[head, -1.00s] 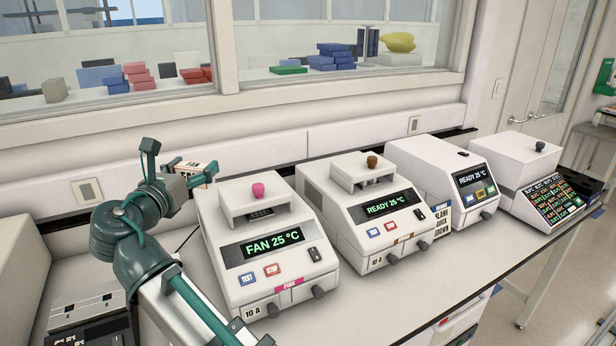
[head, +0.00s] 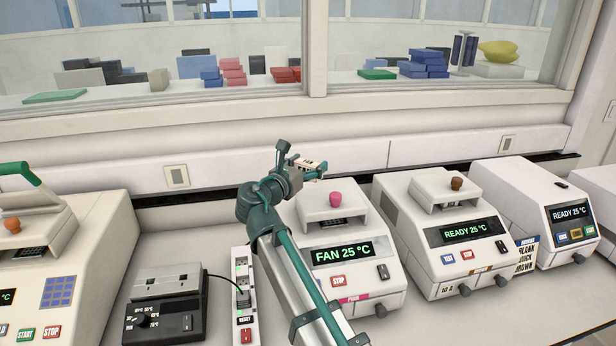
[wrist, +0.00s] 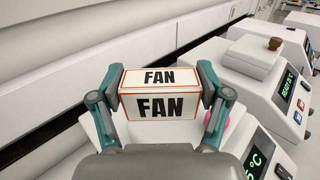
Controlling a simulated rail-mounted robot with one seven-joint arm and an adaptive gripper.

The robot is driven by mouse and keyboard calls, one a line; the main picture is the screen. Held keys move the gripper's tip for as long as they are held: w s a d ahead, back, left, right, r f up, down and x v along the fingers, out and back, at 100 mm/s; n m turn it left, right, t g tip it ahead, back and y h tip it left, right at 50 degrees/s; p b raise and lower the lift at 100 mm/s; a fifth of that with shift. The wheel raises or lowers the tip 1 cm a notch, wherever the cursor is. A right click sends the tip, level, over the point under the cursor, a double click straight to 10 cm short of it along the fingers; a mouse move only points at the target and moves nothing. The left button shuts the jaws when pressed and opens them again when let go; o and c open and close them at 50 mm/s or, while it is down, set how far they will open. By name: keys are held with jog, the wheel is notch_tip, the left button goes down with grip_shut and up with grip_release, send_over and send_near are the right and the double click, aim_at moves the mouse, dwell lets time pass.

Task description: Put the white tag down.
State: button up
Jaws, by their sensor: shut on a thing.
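The white tag (wrist: 159,105) is a small block with "FAN" in black letters and an orange edge. My gripper (wrist: 160,100) is shut on it, one finger at each side, in the wrist view. In the head view the tag (head: 307,165) is held in the air, above and behind the cycler with the pink knob. My gripper (head: 299,172) is there at its left. That cycler (head: 345,274) reads "FAN 25 °C" and is partly hidden behind my arm.
A cycler with a brown knob (head: 440,225) reading "READY 25 °C" stands to the right, another (head: 545,210) beyond it. A black block heater (head: 165,310) and a power strip (head: 243,290) stand left of my arm. A wall and window ledge close off the back.

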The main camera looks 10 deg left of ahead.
jog(key=shift+w+a+f+p, duration=0.15)
jog(key=shift+w+f+p, duration=0.05)
jog(key=shift+w+f, duration=0.5)
jog(key=shift+w+a+f+p, duration=0.15)
jog(key=shift+w+f, duration=0.4)
jog(key=shift+f, duration=0.2)
jog(key=f, duration=0.2)
jog(key=shift+w+f+p, duration=0.2)
jog(key=shift+f+p, duration=0.2)
jog(key=shift+f, duration=0.45)
jog(key=shift+f, duration=0.15)
jog(key=o, duration=1.1)
